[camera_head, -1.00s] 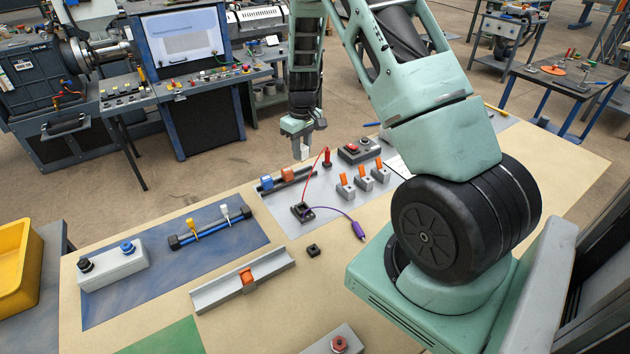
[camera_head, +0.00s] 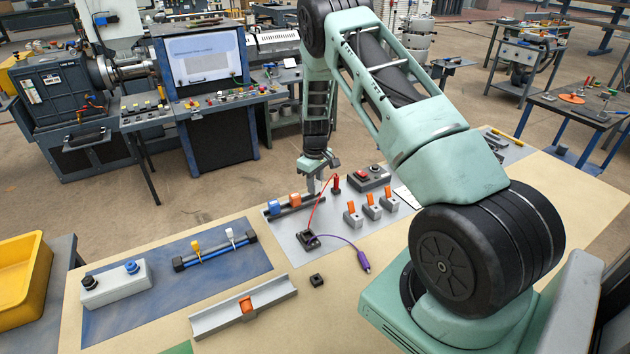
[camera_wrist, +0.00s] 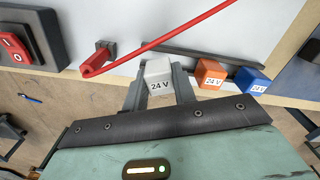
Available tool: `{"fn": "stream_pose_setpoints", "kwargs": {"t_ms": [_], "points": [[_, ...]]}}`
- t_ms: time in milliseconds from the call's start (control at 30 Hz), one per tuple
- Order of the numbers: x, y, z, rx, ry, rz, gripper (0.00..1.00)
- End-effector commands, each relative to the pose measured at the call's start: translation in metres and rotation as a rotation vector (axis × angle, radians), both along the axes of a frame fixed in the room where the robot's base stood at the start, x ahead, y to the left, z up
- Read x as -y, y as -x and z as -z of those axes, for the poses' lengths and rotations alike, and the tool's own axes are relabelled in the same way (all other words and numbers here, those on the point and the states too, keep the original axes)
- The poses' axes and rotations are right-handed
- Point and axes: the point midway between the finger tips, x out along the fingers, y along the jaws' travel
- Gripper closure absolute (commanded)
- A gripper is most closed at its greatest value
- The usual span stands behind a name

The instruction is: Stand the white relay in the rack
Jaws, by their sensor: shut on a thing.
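My gripper (camera_wrist: 159,88) is shut on the white relay (camera_wrist: 158,70), marked 24 V, with one finger on each side. In the head view my gripper (camera_head: 313,187) is at the right end of the rack, and the relay is hard to make out there. The rack (camera_head: 277,216) is a low dark holder with two rails; its rail (camera_wrist: 190,56) runs behind the relays in the wrist view. The orange relay (camera_wrist: 211,72) and blue relay (camera_wrist: 251,79) stand in it. The white relay is in line with them, left of the orange one. I cannot tell whether it touches the rack floor.
A red lead (camera_wrist: 180,32) arches close to the white relay, from a red plug (camera_wrist: 97,60). A red-button box (camera_head: 369,177) and several orange-lever switches (camera_head: 371,207) stand to the right of the rack. A black socket (camera_head: 307,239) with a purple lead is in front.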

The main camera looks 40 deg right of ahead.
Motion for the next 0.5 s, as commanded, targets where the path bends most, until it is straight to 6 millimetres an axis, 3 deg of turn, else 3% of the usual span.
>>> {"fn": "stream_pose_setpoints", "kwargs": {"t_ms": [500], "points": [[0.0,-0.0002,0.0099,0.001,0.0,0.0,0.97]]}}
